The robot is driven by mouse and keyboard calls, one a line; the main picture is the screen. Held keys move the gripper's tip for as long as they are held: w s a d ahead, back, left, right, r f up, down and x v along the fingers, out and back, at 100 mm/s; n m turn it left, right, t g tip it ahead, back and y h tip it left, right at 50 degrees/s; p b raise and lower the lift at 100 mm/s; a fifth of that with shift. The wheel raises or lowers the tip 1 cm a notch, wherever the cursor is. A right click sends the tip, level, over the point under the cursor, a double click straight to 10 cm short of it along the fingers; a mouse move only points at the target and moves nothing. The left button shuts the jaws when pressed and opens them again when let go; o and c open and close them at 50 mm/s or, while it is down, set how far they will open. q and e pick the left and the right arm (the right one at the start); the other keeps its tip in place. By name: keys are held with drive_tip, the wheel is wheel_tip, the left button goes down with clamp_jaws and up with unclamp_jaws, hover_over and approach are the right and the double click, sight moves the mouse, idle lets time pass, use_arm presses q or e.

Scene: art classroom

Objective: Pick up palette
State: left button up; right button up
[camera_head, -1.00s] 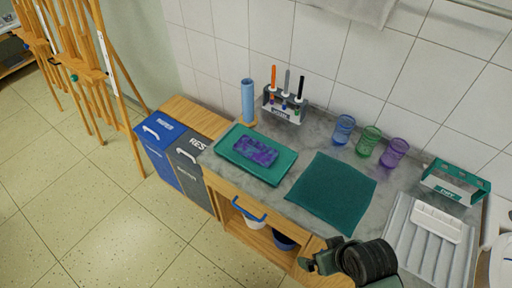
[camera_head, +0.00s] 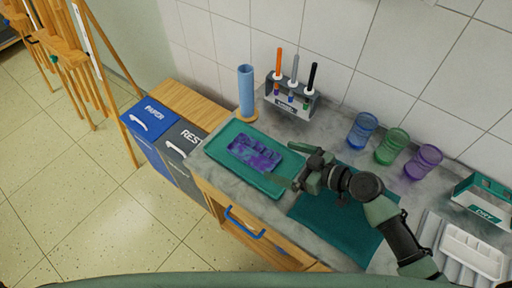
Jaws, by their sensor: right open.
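The palette (camera_head: 254,153), purple and blue with small wells, lies flat in a teal tray (camera_head: 219,153) on the grey counter. My right gripper (camera_head: 290,174) is open and empty at the tray's right side. Its fingers point left toward the palette, just right of it and apart from it as far as I can tell. My left gripper is not in view.
A teal mat (camera_head: 340,228) lies under my right arm. Blue (camera_head: 361,131), green (camera_head: 391,147) and purple (camera_head: 422,162) cups stand behind. A marker rack (camera_head: 290,101) and blue roll (camera_head: 246,92) stand behind the tray. A white palette (camera_head: 472,250) lies at right.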

sight(252, 153)
drive_tip(key=shift+w+a, duration=0.15)
drive_tip(key=shift+a, duration=0.3)
drive_tip(key=shift+w+a+f+p, duration=0.2)
drive_tip(key=shift+a+p, duration=0.2)
drive_tip(key=shift+a, duration=0.2)
drive_tip(key=shift+w+a+f+p, duration=0.2)
drive_tip(key=shift+a+p, duration=0.2)
drive_tip(key=shift+a, duration=0.15)
drive_tip(key=p+x, duration=0.1)
drive_tip(key=x, duration=0.2)
drive_tip(key=shift+w+f, duration=0.1)
drive_tip(key=shift+f, duration=0.2)
drive_tip(key=shift+w+a+f, duration=0.1)
drive_tip(key=shift+a+f, duration=0.05)
drive_tip(key=shift+a, duration=0.05)
drive_tip(key=c, duration=1.5)
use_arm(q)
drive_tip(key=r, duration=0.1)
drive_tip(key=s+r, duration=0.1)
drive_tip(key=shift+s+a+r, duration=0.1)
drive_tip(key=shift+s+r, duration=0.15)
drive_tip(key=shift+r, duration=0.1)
